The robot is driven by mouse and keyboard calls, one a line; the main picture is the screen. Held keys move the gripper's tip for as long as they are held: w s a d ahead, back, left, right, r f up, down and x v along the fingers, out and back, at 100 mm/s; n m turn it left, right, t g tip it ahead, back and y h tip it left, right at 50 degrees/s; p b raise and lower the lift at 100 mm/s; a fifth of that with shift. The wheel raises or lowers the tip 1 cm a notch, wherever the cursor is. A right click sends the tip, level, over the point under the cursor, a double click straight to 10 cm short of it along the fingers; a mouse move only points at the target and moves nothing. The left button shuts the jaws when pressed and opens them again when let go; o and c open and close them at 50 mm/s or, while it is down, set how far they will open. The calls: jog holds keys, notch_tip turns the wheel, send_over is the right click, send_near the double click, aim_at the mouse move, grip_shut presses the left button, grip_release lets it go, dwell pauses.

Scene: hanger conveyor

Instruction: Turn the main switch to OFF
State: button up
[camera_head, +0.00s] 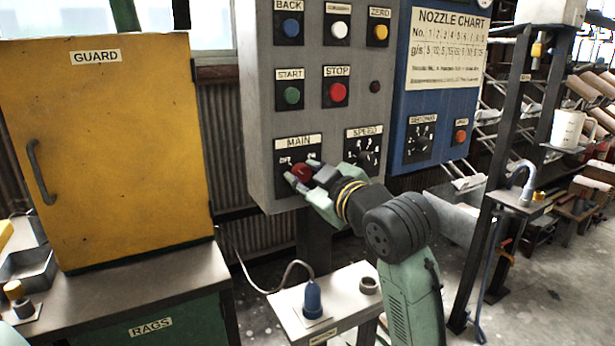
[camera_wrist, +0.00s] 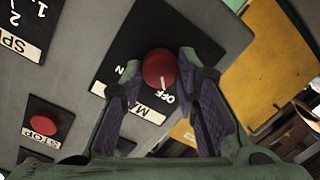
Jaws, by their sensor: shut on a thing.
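The red main switch knob (camera_head: 302,170) sits under the MAIN label on the grey control panel. In the wrist view the knob (camera_wrist: 159,69) is between the two fingers, and its white mark is on the side facing the word OFF. The word ON is off to the left there. My gripper (camera_head: 304,180) is shut on the knob, one finger on each side. The wrist view shows both fingertips of my gripper (camera_wrist: 160,72) close to the panel. Part of the dial plate is hidden behind the fingers.
The red STOP button (camera_head: 338,92), green START button (camera_head: 292,95) and SPEED dial (camera_head: 368,158) are close by on the panel. A yellow guard door (camera_head: 110,140) is at left. A small stand with a blue plug (camera_head: 312,298) is below.

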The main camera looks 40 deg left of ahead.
jog(key=o, duration=1.2)
jog(key=shift+c, duration=0.2)
jog(key=v, duration=1.2)
